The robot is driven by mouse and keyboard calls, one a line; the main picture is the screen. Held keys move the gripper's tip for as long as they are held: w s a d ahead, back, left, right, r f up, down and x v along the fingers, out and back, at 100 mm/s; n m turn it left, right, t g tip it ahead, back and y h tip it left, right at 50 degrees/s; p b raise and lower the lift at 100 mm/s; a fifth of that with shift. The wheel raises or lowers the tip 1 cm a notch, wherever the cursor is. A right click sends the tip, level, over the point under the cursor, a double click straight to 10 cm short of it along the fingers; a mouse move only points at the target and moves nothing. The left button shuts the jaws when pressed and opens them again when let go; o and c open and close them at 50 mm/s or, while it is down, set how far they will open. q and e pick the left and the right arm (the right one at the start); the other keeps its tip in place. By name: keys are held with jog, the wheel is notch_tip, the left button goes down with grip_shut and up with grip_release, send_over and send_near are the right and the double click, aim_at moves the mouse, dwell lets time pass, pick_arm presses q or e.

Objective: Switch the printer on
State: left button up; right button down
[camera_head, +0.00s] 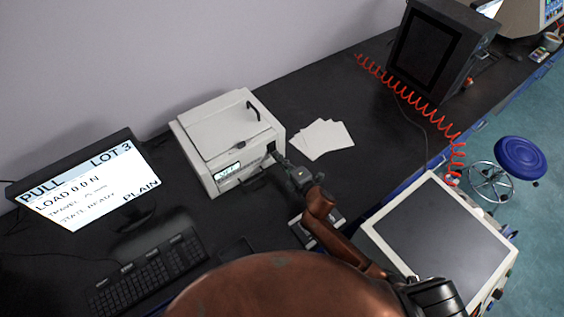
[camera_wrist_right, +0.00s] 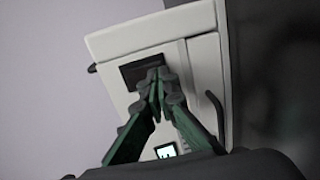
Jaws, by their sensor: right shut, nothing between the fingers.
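The printer (camera_head: 222,130) is a pale grey box on the dark bench, with a small lit display (camera_head: 228,171) on its front. In the right wrist view the printer (camera_wrist_right: 112,43) fills the middle, with a black rectangular part (camera_wrist_right: 140,66) on its face and the lit display low down. My right gripper (camera_head: 280,158) is at the right end of the printer's front. Its fingertips (camera_wrist_right: 158,76) are closed together, empty, over the edge of the black part. I cannot tell whether they touch it. My left gripper is not in view.
A monitor (camera_head: 95,182) with a keyboard (camera_head: 150,275) stands at the left. White sheets (camera_head: 322,138) lie right of the printer. A flat-topped instrument (camera_head: 440,240) is at the front right. A red coiled cord (camera_head: 420,103) hangs near a dark cabinet (camera_head: 432,48). A blue stool (camera_head: 520,157) stands on the floor.

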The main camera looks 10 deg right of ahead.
dwell(0.3)
jog(key=shift+w+a+f, duration=0.2)
jog(key=shift+w, duration=0.25)
jog(key=shift+s, duration=0.1)
jog(key=s+d, duration=0.1)
jog(key=s, duration=0.2)
jog(key=s+d+f, duration=0.1)
jog(key=s, duration=0.1)
jog(key=shift+s+d, duration=0.25)
jog(key=shift+d, duration=0.05)
jog(key=s, duration=0.2)
jog(key=s+d, duration=0.1)
jog(key=s, duration=0.1)
jog(key=s+d+f, duration=0.1)
jog(key=s, duration=0.1)
jog(key=shift+s+d, duration=0.15)
jog(key=shift+s, duration=0.1)
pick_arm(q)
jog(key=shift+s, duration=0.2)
pick_arm(e)
jog(key=shift+s+d, duration=0.2)
jog(key=shift+s, duration=0.15)
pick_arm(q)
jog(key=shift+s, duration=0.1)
